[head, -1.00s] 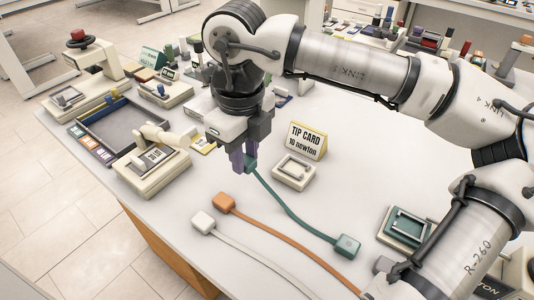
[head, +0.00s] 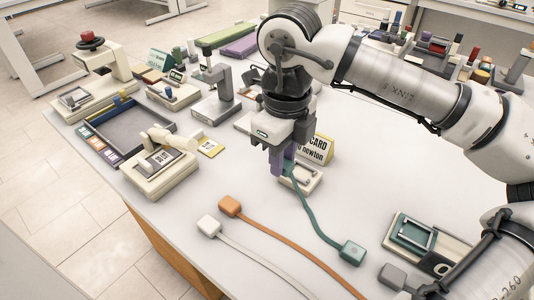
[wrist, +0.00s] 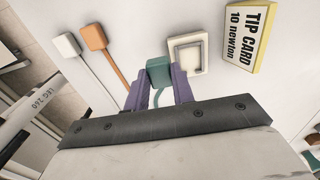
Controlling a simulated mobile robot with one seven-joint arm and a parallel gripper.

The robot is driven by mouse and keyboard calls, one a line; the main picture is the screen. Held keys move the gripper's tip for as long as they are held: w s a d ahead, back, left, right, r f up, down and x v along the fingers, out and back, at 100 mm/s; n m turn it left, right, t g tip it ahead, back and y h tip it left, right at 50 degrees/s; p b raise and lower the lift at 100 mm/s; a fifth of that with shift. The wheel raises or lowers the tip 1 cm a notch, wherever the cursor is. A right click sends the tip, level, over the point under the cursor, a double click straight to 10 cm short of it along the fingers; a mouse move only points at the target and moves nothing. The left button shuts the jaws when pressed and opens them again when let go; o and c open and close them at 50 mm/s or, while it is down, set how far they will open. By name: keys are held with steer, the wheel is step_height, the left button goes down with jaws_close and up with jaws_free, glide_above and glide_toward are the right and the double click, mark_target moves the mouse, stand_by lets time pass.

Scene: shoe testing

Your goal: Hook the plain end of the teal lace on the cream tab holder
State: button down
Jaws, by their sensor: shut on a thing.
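The teal lace (head: 309,217) runs across the table from my gripper to a square teal tab (head: 352,252) with a small mark, lying to the lower right. My gripper (head: 284,167), with purple fingers, is shut on the lace's other end tab (wrist: 159,70), which shows no mark in the wrist view. The cream tab holder (head: 314,182) stands on the table just right of the fingers, partly hidden by them. In the wrist view the holder (wrist: 203,66) is an open frame just right of the held tab; I cannot tell the height gap between them.
The tip card (head: 320,148) stands behind the holder. An orange lace tab (head: 230,206) and a white one (head: 209,226) lie in front to the left. A cream device with a lever (head: 160,165) stands left. A teal frame (head: 416,232) lies right.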

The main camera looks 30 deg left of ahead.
mark_target(301, 174)
steer(key=shift+w+d+f, duration=0.3)
steer(key=shift+w+d, duration=0.45)
steer(key=shift+d, duration=0.15)
steer(key=shift+w+d+f, duration=0.25)
steer(key=shift+w+d, duration=0.5)
steer(key=shift+d, duration=0.1)
steer(key=w+a+f+b, duration=0.1)
steer(key=f+b, duration=0.1)
steer(key=shift+w+a+b, duration=0.15)
steer(key=shift+b, duration=0.15)
steer(key=shift+f, duration=0.15)
steer(key=shift+f+b, duration=0.4)
steer(key=shift+b, duration=0.25)
